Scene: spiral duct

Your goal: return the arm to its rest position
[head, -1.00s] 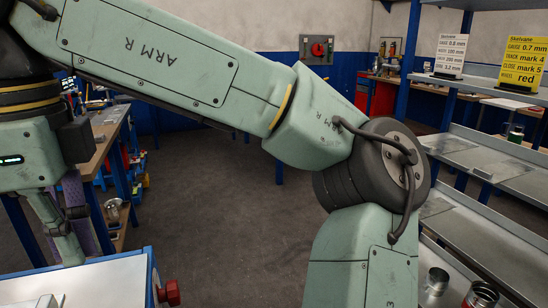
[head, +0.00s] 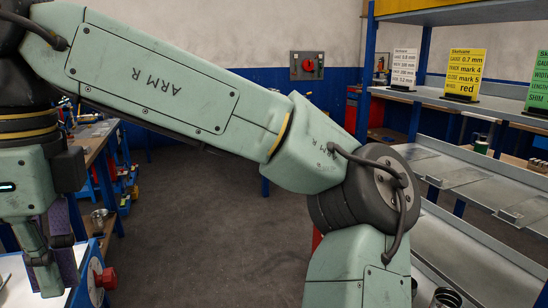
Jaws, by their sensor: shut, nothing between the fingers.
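My arm, pale green and marked ARM R, runs across the head view from the upper left to a dark elbow joint on the right. My gripper (head: 44,285) hangs at the left edge below a black wrist with a yellow ring. It points down and is shut, with nothing held. It is partly cut off by the picture edge. A purple strip shows close behind its fingers; I cannot tell what it belongs to.
A steel shelf (head: 480,190) fills the right side, with white, yellow (head: 462,75) and green sign cards above. A workbench (head: 98,135) stands at left. A red knob (head: 105,278) sits beside the gripper. Dark floor (head: 215,225) lies open in the middle. A red switch (head: 309,65) is on the back wall.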

